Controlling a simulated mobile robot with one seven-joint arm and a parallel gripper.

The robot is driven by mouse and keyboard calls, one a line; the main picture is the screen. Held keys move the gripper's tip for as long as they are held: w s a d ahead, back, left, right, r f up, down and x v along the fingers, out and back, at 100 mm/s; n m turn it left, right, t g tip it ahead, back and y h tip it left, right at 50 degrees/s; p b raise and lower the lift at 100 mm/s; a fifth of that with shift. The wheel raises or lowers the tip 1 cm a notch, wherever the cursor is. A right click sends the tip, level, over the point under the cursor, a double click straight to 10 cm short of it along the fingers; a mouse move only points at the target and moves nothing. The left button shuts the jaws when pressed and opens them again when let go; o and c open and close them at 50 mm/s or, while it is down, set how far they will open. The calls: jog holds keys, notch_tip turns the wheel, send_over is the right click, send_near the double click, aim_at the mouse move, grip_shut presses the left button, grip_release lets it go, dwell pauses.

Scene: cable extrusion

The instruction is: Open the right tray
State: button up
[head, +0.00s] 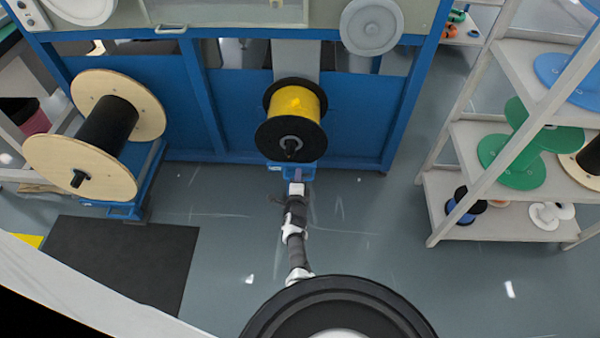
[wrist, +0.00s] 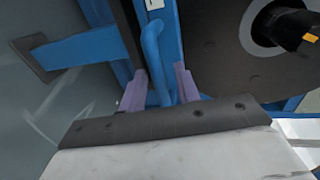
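The right tray (head: 296,171) is a small blue tray low on the blue machine, under a spool of yellow cable (head: 297,102) with black flanges. My gripper (head: 298,178) is at the front of this tray. In the wrist view, the tray's blue bar handle (wrist: 153,45) runs down between the two purple fingers of my gripper (wrist: 160,72). The fingers stand apart, one on each side of the handle, with gaps visible. The handle's lower end is hidden behind the gripper body. How far out the tray sits is hard to tell.
A left tray (head: 148,180) carries a wooden spool with black cable (head: 108,132). A dark mat (head: 120,262) lies on the floor at left. A white shelf (head: 470,195) with spools stands at right. The floor (head: 370,240) around my arm is clear.

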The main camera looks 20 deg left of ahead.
jog(key=shift+w+a, duration=0.1)
jog(key=shift+w, duration=0.05)
grip_shut()
dwell(0.4)
